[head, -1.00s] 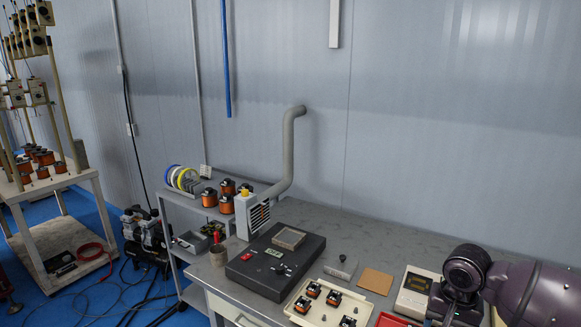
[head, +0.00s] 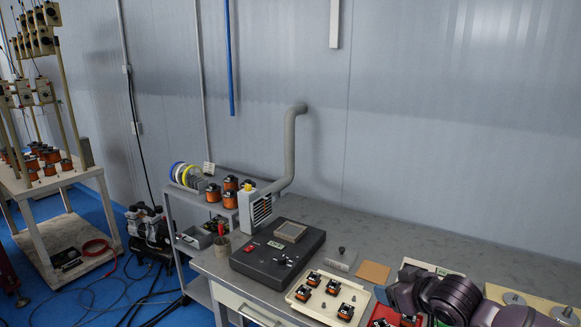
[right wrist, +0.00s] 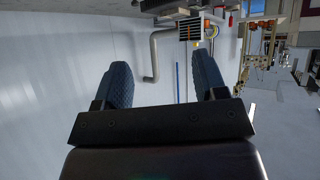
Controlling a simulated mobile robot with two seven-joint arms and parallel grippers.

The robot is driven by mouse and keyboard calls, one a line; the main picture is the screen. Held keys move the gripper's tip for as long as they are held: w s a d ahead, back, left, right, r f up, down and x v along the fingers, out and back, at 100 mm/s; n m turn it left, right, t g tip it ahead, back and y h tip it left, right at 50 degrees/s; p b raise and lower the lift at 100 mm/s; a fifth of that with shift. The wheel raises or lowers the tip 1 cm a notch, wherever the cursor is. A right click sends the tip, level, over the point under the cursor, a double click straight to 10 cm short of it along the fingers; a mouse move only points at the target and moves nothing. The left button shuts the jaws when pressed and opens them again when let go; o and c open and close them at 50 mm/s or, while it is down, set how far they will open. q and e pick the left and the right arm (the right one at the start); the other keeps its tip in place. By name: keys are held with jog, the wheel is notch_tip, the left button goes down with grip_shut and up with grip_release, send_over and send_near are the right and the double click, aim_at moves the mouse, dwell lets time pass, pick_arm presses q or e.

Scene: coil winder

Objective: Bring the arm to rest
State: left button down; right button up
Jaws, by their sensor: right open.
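My right arm (head: 440,298), dark purple, reaches in low at the lower right of the head view, over the right part of the grey bench (head: 410,248). It covers part of a pale device behind it, and its fingers are not clear in that view. In the right wrist view, my right gripper (right wrist: 163,82) has its two dark blue ribbed fingers wide apart with nothing between them. Beyond them are the pale wall and the grey duct. My left gripper is in neither view.
A cream tray (head: 302,293) with several orange coils and a red tray (head: 383,314) sit near the arm. A black unit (head: 258,262), a brown square (head: 372,271) and a grey duct (head: 289,150) stand further left. The bench's back strip is clear.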

jog(key=s+d+f+m+h, duration=0.2)
jog(key=s+f, duration=0.8)
jog(key=s, duration=0.4)
jog(key=s+d+f+m+t+h, duration=0.1)
jog(key=s+d+f+m+h, duration=0.1)
jog(key=s+f, duration=0.9)
jog(key=s, duration=0.4)
jog(key=shift+d, duration=0.25)
